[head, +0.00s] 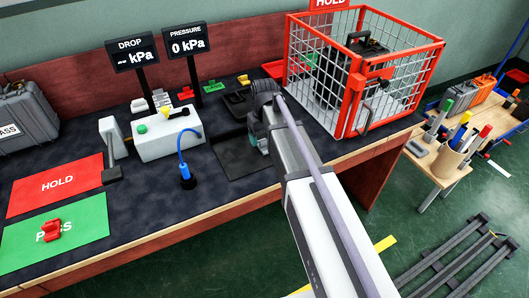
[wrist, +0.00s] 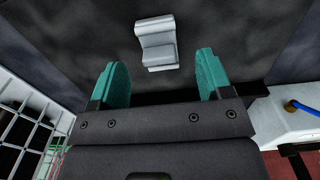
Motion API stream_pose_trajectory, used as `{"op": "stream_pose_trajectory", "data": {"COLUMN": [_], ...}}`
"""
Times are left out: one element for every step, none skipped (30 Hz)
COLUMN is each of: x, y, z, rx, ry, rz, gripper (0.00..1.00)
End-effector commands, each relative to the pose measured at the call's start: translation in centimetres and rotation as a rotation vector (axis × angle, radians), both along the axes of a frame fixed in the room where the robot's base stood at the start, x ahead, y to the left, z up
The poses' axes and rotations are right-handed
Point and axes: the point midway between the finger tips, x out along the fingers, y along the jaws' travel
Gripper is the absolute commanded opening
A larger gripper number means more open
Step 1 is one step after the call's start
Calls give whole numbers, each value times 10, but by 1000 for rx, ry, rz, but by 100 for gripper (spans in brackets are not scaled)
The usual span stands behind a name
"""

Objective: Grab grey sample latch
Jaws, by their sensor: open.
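The grey sample latch (wrist: 156,42) is a small, light grey stepped piece on the dark surface in the wrist view. It lies just beyond my gripper (wrist: 162,75), roughly in line with the gap between the two teal fingers. The fingers are apart, with nothing between them, and do not appear to touch the latch. In the head view my gripper (head: 260,142) is low over the dark mat (head: 232,162), mostly covered by my arm. I cannot make out the grey latch in the head view.
A red wire cage (head: 352,102) stands right of my gripper. A white box (head: 165,138) with a green button and a blue-cabled fitting (head: 187,168) stand to the left. Further left are a red HOLD mat (head: 30,190) and a green PASS mat (head: 85,235) bearing a red latch (head: 52,230).

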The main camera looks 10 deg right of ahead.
Motion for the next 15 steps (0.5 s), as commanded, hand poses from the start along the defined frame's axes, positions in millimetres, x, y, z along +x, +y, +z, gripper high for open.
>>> {"op": "stream_pose_trajectory", "data": {"x": [1, 0, 0, 0, 0, 0, 0, 0, 0, 0, 0, 0, 0, 0, 0], "y": [-1, -1, 0, 0, 0, 0, 0, 0, 0, 0, 0, 0, 0, 0, 0], "z": [-23, -28, -32, -33, -33, -31, -30, -29, -28, -28, -28, -28, -28, -28, -28], "rx": [0, 0, 0, 0, 0, 0, 0, 0, 0, 0, 0, 0, 0, 0, 0], "ry": [0, 0, 0, 0, 0, 0, 0, 0, 0, 0, 0, 0, 0, 0, 0], "rz": [0, 0, 0, 0, 0, 0, 0, 0, 0, 0, 0, 0, 0, 0, 0], "gripper": [72, 72, 72, 72, 72, 72, 72, 72, 72, 72, 70, 67, 64, 61, 57]}}
